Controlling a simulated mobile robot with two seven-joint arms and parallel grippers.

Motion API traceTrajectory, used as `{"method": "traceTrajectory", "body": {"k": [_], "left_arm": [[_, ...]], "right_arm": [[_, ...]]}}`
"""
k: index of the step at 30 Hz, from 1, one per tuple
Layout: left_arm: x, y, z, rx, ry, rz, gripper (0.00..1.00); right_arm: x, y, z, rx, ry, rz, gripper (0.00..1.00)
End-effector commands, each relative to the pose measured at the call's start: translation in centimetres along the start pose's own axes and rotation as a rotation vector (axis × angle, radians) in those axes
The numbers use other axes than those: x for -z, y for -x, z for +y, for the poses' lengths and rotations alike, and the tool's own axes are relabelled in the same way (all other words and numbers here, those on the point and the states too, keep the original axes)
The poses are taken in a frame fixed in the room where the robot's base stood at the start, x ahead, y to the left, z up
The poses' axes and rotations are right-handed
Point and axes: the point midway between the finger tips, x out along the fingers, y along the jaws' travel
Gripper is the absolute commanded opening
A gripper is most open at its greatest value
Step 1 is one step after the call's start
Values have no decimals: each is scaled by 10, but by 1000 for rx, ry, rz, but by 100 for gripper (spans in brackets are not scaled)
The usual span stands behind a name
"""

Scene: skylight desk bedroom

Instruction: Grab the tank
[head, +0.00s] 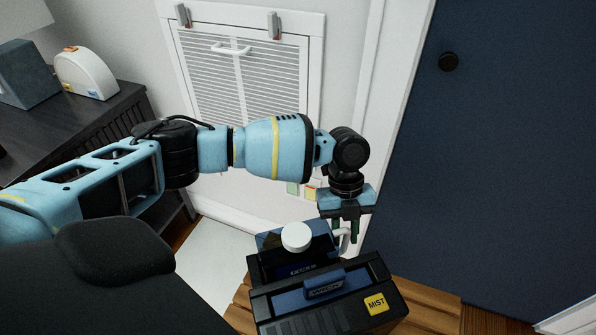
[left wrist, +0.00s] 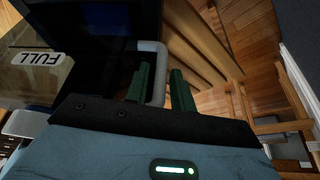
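The tank (head: 268,243) is dark blue and see-through, with a round white cap (head: 297,237) and a pale handle (head: 344,238) on its right side. It sits in the black base unit (head: 391,301) marked MIST. In the left wrist view the tank (left wrist: 85,50) fills the upper left and bears a FULL label. My left gripper (head: 345,228) points down at the handle. Its two green fingers (left wrist: 162,88) are apart, with the handle (left wrist: 158,72) between them and a small gap at the right finger. My right gripper is out of view.
The base unit stands on a wooden surface (head: 432,310). A white louvred panel (head: 245,85) is behind my left arm, and a dark blue door (head: 515,150) is at the right. A dark cabinet (head: 75,125) at the left holds a white rounded device (head: 86,73).

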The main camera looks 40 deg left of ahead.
Motion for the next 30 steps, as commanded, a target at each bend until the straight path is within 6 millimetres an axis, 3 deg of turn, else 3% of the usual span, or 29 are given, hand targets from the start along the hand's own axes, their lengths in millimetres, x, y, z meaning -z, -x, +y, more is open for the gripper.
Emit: {"method": "traceTrajectory", "body": {"k": [4,10,23,30], "left_arm": [[0,0,0,0,0,0,24],[0,1,0,0,-1,0,0],[1,2,0,1,0,1,0],[6,15,-1,3,-2,0,0]], "right_arm": [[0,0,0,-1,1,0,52],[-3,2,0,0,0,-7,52],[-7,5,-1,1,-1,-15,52],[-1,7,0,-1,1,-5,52]]}}
